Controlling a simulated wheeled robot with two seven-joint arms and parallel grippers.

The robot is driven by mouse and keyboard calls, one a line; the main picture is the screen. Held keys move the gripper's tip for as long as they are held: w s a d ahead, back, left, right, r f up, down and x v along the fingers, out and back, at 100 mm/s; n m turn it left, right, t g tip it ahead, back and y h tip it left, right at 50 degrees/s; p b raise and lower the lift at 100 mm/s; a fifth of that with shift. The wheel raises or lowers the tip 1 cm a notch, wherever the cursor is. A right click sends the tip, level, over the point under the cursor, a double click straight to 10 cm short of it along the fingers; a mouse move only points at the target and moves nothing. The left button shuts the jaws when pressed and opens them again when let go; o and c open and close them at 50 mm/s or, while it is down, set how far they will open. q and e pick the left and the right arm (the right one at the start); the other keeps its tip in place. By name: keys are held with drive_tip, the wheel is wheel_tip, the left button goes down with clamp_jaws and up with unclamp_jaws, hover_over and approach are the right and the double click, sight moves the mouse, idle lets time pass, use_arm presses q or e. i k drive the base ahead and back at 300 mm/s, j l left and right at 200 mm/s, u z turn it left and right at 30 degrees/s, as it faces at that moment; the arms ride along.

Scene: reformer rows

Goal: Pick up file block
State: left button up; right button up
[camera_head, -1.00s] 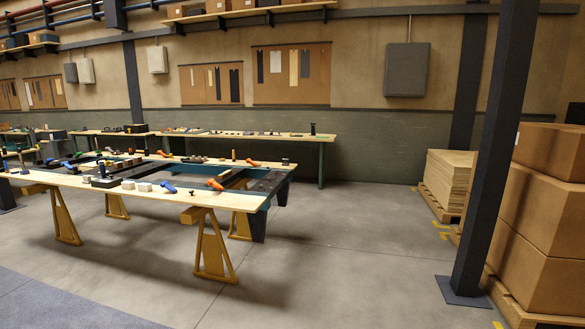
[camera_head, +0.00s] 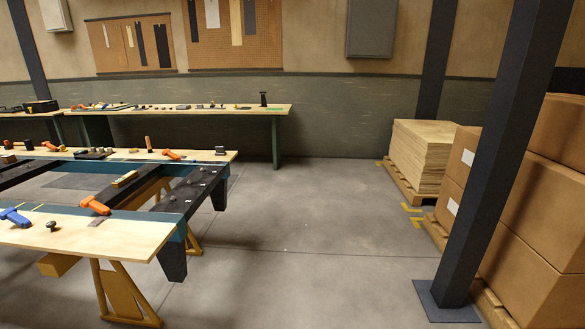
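Neither of my grippers shows in the head view. I cannot pick out a file block for certain. A small yellowish block (camera_head: 125,179) lies on the dark frame between the two wooden tops of the near bench. A small dark block (camera_head: 220,151) sits at the right end of the bench's far top. The near top (camera_head: 110,238) holds a blue-handled clamp (camera_head: 15,216), an orange-handled tool (camera_head: 95,205) and a small dark knob (camera_head: 52,226).
A long bench (camera_head: 200,112) with small items stands along the back wall. A dark post (camera_head: 495,150) rises at the right, with cardboard boxes (camera_head: 545,190) behind it and a stack of boards (camera_head: 425,157) on a pallet. The floor (camera_head: 300,240) between is clear.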

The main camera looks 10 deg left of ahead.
sight(221, 150)
drive_tip(key=i, duration=3.2)
drive_tip(key=u, duration=0.05)
